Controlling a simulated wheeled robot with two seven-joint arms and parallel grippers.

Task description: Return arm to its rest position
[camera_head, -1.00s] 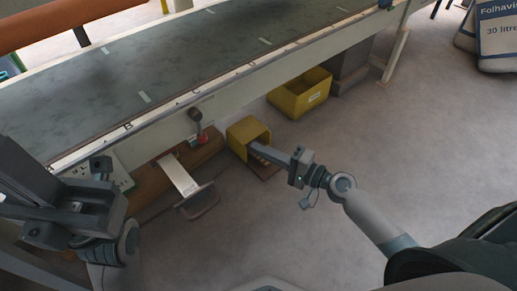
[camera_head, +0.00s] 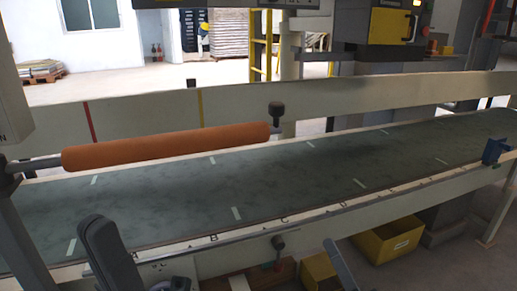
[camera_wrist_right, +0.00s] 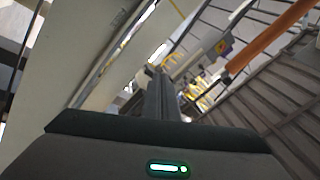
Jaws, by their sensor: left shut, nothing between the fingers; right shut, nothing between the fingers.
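My left gripper (camera_head: 97,228) is at the bottom left of the head view, in front of the conveyor's near edge. It is dark, points upward and is shut with nothing in it. My right gripper (camera_head: 330,246) shows as a thin dark bar at the bottom of the head view, in front of the yellow bins. In the right wrist view its fingers (camera_wrist_right: 160,95) are together and empty. The rest of both arms is mostly below the head view.
The grey conveyor belt (camera_head: 300,178) crosses the view, with an orange roller (camera_head: 165,146) above its far side. A yellow bin (camera_head: 388,240) stands under the near rail at right. A blue clip (camera_head: 494,151) sits on the rail. The belt is bare.

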